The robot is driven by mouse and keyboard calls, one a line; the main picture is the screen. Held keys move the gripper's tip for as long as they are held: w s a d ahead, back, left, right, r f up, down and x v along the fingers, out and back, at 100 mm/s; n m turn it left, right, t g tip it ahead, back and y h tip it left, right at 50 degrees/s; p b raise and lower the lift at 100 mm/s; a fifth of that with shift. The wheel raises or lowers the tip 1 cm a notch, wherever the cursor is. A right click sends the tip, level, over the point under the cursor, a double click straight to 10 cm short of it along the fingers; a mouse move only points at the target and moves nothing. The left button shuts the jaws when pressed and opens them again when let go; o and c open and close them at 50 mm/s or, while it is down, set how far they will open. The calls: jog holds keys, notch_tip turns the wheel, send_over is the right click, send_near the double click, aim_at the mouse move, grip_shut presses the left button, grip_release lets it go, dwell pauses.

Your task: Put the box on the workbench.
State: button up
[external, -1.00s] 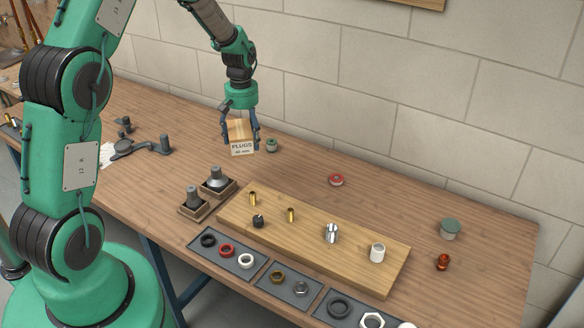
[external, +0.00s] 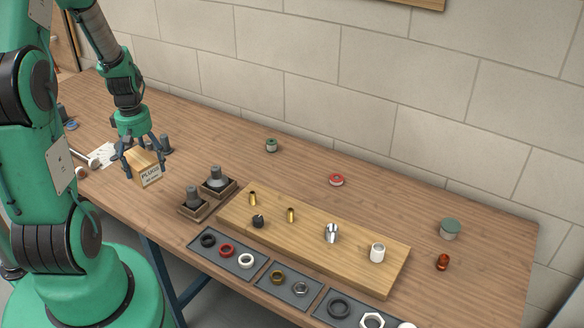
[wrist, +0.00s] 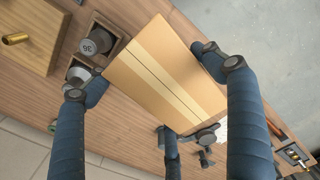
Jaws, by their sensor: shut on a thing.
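The box (external: 146,168) is a small tan carton with a white label reading PLUGS. My gripper (external: 140,158) is shut on it, with dark blue fingers on its sides. In the wrist view the box (wrist: 165,75) fills the middle between my gripper's fingers (wrist: 150,80), with a pale tape strip across its top. The workbench (external: 310,175) is a long brown wooden table against the wall. The box appears held above its left part, near the front edge; the gap beneath it cannot be told exactly.
Two dark plugs in wooden holders (external: 207,190) stand right of the box. A wooden board with fittings (external: 330,263) and grey trays of rings (external: 228,262) lie further right. A white paper (external: 103,155) and grey parts lie behind it. Bare wood lies at the back middle.

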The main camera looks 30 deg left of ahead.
jog(key=s+a+n, duration=0.1)
jog(key=s, duration=0.6)
jog(key=shift+a+f+n, duration=0.15)
jog(key=shift+f+n, duration=0.1)
jog(key=shift+n, duration=0.15)
jog(key=shift+s+f, duration=0.1)
jog(key=shift+f, duration=0.25)
notch_tip(320, 180, down, 9)
jog(key=shift+f, duration=0.1)
jog(key=w+a, duration=0.3)
jog(key=w, duration=0.1)
jog(key=w+a+f, duration=0.1)
jog(key=w+a, duration=0.2)
jog(key=w, duration=0.1)
jog(key=w+a, duration=0.4)
jog(key=shift+w+f+p, duration=0.15)
jog(key=shift+w+p, duration=0.25)
jog(key=shift+f, duration=1.8)
